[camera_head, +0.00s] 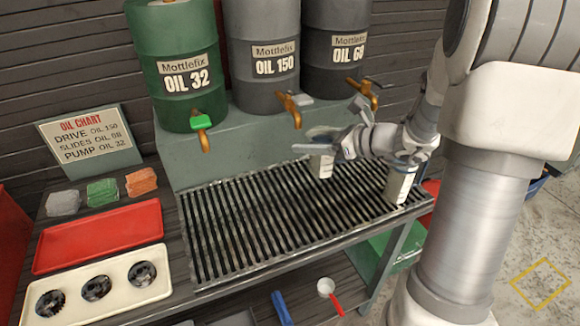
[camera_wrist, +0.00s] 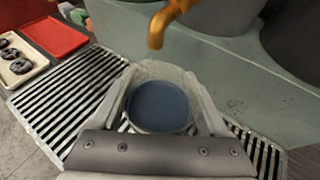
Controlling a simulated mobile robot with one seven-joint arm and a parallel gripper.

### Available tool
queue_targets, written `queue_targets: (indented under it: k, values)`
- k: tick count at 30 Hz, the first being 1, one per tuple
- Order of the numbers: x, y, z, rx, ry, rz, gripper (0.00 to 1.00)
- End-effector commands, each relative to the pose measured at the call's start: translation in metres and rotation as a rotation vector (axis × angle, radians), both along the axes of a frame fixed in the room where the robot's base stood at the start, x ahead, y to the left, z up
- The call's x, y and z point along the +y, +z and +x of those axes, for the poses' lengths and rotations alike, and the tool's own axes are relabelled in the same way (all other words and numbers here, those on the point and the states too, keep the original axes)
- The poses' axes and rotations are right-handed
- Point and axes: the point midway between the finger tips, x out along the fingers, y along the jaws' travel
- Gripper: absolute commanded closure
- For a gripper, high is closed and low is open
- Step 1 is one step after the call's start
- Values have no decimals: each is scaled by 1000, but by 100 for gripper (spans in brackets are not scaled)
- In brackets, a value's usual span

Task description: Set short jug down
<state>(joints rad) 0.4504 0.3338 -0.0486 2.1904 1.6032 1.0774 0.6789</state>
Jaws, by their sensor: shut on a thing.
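A small pale jug (camera_head: 322,164) is held in my gripper (camera_head: 318,148) over the slatted drip grate (camera_head: 240,230), on its right half. In the wrist view my gripper (camera_wrist: 162,72) has a finger on each side of the jug (camera_wrist: 132,112). The jug is upright, with dark blue-grey liquid inside. Whether its base touches the grate I cannot tell. A second pale jug (camera_head: 400,184) stands near the grate's right end, partly hidden by my arm.
Three oil drums stand behind: green OIL 32 (camera_head: 175,55), grey OIL 150 (camera_head: 263,45) and dark OIL 68 (camera_head: 337,45). A brass tap (camera_wrist: 160,28) hangs just beyond the held jug. The grate's left half is clear. A red tray (camera_head: 100,236) lies at left.

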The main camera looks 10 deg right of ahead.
Motion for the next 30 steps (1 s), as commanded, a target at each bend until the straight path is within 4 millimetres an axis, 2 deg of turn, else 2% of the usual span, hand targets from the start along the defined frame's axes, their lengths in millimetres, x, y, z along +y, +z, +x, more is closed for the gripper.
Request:
queue_targets:
  k: [1,3,9,14,21,30]
  values:
    - [11,-11,7,2,4,2,87]
    - [23,-20,17,1,4,1,87]
    - [45,-36,36,0,2,1,87]
    - [49,-42,39,0,-1,0,87]
    - [49,-76,39,2,0,2,87]
    - [49,-78,39,-2,-1,0,87]
